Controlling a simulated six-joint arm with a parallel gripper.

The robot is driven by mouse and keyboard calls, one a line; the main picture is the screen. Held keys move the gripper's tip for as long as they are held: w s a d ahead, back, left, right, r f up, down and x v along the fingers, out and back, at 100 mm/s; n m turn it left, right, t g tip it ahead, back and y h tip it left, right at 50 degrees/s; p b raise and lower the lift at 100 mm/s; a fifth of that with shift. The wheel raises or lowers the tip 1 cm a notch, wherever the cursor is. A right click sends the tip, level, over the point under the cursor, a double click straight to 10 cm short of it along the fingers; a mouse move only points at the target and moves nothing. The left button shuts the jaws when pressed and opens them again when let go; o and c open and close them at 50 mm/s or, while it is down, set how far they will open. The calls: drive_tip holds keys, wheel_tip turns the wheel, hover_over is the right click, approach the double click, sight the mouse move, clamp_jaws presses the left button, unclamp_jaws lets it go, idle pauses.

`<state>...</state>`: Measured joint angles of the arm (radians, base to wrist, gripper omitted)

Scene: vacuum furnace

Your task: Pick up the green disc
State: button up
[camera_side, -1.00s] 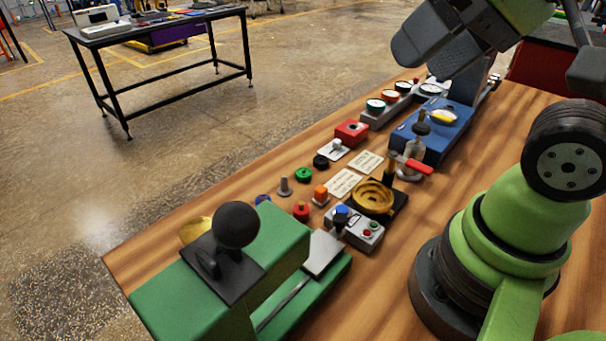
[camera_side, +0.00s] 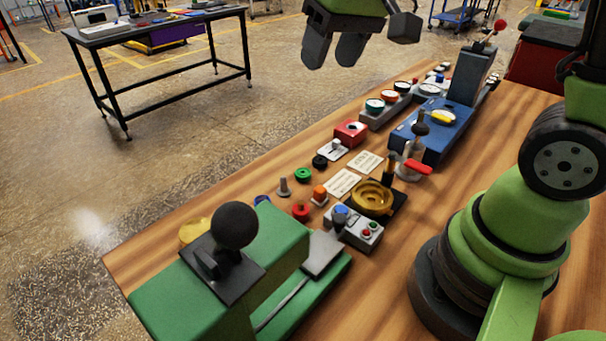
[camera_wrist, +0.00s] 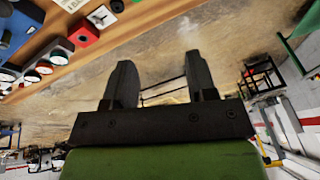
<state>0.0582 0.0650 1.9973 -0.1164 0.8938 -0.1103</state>
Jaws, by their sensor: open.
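The green disc (camera_side: 303,174) is a small round piece with a dark centre. It lies on the wooden bench, left of the printed cards, in the side view. I cannot make it out in the wrist view. My gripper (camera_side: 333,62) is high above the far part of the bench, well up and to the right of the disc in the side view. Its two dark fingers are apart, and in the wrist view (camera_wrist: 160,82) the gap between them is empty, with floor behind.
A green machine with a black ball (camera_side: 234,225) stands at the near left. A red box (camera_side: 351,132) and a row of gauges (camera_side: 375,106) lie farther back.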

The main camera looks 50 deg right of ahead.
drive_tip(key=w+d+f+g, duration=0.2)
drive_tip(key=w+f, duration=0.5)
drive_tip(key=f, duration=0.2)
drive_tip(key=n+g, duration=0.2)
hover_over(303, 172)
drive_tip(key=shift+h, duration=0.4)
wheel_tip(303, 172, down, 13)
drive_tip(key=shift+r, duration=0.15)
wheel_tip(303, 172, down, 6)
drive_tip(key=shift+r, duration=0.1)
drive_tip(key=shift+c, duration=0.3)
drive_tip(key=c, duration=0.6)
